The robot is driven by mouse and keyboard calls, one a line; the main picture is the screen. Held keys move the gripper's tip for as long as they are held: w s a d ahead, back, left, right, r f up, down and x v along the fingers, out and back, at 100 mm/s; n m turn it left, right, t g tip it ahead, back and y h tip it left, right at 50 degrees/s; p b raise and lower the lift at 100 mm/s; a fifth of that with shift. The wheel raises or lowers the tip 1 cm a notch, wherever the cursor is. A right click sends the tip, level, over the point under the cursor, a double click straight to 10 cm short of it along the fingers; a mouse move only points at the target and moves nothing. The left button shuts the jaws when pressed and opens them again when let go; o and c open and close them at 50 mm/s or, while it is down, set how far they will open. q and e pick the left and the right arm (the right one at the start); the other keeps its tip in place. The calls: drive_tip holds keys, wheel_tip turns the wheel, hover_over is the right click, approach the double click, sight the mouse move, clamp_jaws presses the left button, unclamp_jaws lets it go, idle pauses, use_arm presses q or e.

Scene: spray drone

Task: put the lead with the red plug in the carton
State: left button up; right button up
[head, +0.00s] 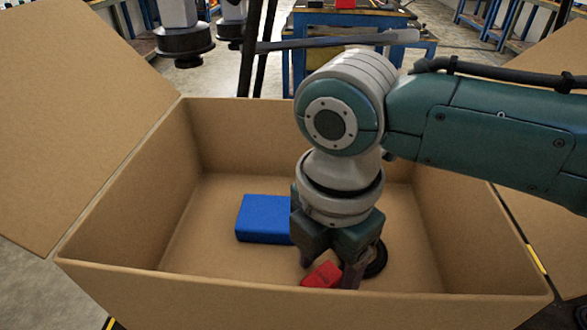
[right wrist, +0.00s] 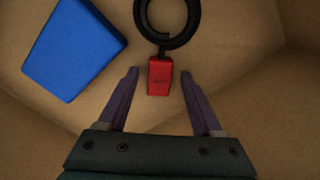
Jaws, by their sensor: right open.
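The carton (head: 300,285) stands open in front of me. The lead is a black coil (head: 377,260) with a red plug (head: 322,275), inside the carton. In the right wrist view the red plug (right wrist: 160,77) lies just beyond and between the fingertips, with the black coil (right wrist: 168,40) behind it. My left gripper is not in view.
A blue box (head: 263,219) lies on the carton floor, left of my right gripper; it also shows in the right wrist view (right wrist: 72,48). The carton's walls surround the gripper, and its flaps (head: 75,110) spread outward. A blue workbench (head: 350,50) stands behind.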

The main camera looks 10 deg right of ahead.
wheel_tip(320, 180, up, 12)
drive_tip(key=p, duration=0.2)
drive_tip(key=shift+p, duration=0.35)
